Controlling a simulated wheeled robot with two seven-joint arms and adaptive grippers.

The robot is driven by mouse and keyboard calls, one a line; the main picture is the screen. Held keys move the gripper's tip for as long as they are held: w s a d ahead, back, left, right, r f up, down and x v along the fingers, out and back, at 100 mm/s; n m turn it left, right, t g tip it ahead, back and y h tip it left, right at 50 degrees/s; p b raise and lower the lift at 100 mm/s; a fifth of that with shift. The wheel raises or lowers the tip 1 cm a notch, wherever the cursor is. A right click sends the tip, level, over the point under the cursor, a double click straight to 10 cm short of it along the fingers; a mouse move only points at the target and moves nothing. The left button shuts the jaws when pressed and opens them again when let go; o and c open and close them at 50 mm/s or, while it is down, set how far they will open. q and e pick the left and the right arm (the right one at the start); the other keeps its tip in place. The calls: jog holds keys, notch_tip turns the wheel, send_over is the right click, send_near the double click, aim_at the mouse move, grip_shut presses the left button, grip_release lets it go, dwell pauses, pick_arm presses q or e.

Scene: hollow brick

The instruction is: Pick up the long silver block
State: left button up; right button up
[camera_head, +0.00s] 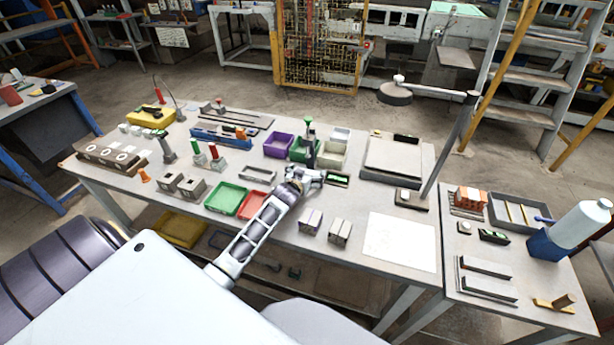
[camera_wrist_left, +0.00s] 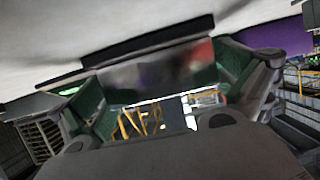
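My left gripper (camera_head: 312,177) is low over the middle of the table, in front of the green bin. In the left wrist view its two green-padded fingers (camera_wrist_left: 165,90) are wide apart. A long, dark, mirror-like face (camera_wrist_left: 160,75), which looks like the long silver block, spans the space between them. I cannot tell whether the pads touch it. In the head view the gripper hides most of this spot. A long pale grey piece (camera_head: 257,173) lies on the table left of the gripper. My right gripper is not in view.
A purple bin (camera_head: 278,145) and a green bin (camera_head: 303,150) stand behind the gripper. Red (camera_head: 252,206) and green (camera_head: 226,199) trays lie to its left. A white sheet (camera_head: 402,242) lies bare at the right.

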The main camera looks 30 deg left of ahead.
aim_at(310, 164)
pick_arm(q)
jog(key=c, duration=1.1)
jog(key=shift+r, duration=0.1)
jog(key=shift+c, duration=0.2)
jog(key=shift+r, duration=0.1)
jog(key=shift+r, duration=1.65)
jog(key=w+d+b, duration=0.1)
jog(key=d, duration=0.4)
jog(key=w+d+b, duration=0.1)
jog(key=d, duration=0.5)
jog(key=w+d+b, duration=0.1)
jog(key=w+d, duration=0.1)
jog(key=d, duration=0.3)
jog(key=shift+d+b, duration=0.15)
jog(key=shift+b, duration=0.25)
jog(key=shift+w+d, duration=0.15)
jog(key=shift+d, duration=0.4)
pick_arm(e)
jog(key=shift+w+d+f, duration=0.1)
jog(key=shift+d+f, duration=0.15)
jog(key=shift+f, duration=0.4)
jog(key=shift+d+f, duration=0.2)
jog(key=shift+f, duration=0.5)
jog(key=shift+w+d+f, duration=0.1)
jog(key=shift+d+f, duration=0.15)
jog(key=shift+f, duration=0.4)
